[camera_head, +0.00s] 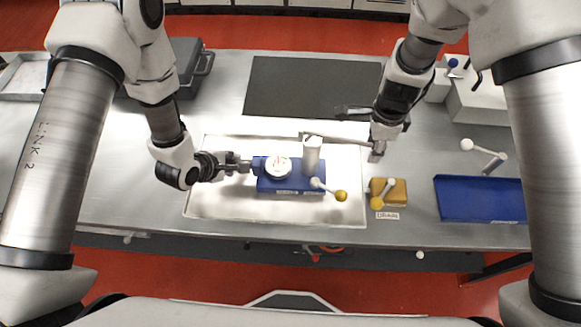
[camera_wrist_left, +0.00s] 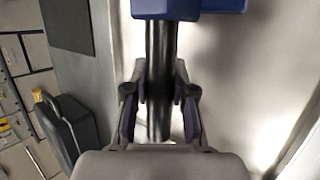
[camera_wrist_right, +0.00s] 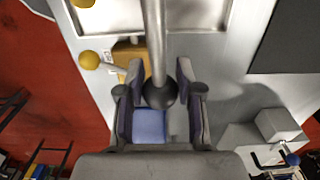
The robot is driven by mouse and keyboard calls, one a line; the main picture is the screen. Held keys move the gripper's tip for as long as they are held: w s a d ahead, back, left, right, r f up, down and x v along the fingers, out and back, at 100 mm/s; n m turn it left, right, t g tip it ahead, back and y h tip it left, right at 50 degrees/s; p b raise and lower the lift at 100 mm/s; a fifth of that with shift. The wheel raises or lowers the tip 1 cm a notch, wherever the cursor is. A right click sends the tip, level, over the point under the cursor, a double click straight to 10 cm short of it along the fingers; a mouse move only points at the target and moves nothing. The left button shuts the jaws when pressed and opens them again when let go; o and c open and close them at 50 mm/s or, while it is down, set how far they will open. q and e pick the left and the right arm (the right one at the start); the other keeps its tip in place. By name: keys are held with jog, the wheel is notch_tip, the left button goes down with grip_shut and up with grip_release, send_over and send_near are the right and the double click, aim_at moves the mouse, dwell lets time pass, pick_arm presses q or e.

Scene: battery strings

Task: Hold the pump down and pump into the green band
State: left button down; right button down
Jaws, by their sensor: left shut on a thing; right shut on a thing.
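The pump has a blue base (camera_head: 290,186), a pale upright cylinder (camera_head: 312,156) and a round white gauge (camera_head: 278,167) with small red and green marks; its needle is too small to read. My left gripper (camera_head: 237,163) is shut on the dark bar (camera_wrist_left: 160,60) at the left side of the blue base. My right gripper (camera_head: 378,148) is shut on the dark ball end (camera_wrist_right: 162,95) of the metal pump lever (camera_head: 340,138), which runs roughly level from the cylinder top to the right. A lever with a yellow ball (camera_head: 341,196) is at the pump's front right.
The pump stands in a shallow bright tray (camera_head: 215,207). To its right are a yellow block (camera_head: 399,196) with a label and ball lever, and a blue bin (camera_head: 478,200). A dark mat (camera_head: 300,85) lies behind, a grey case (camera_head: 190,68) back left.

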jog(key=shift+s+a+f, duration=0.1)
jog(key=shift+f, duration=0.35)
jog(key=shift+r, duration=0.15)
jog(key=shift+d+r, duration=0.2)
jog(key=shift+r, duration=0.8)
jog(key=shift+d+r, duration=0.2)
jog(key=shift+r, duration=0.8)
jog(key=shift+r, duration=0.15)
jog(key=shift+a+r, duration=0.1)
jog(key=shift+r, duration=1.85)
jog(key=shift+w, duration=0.2)
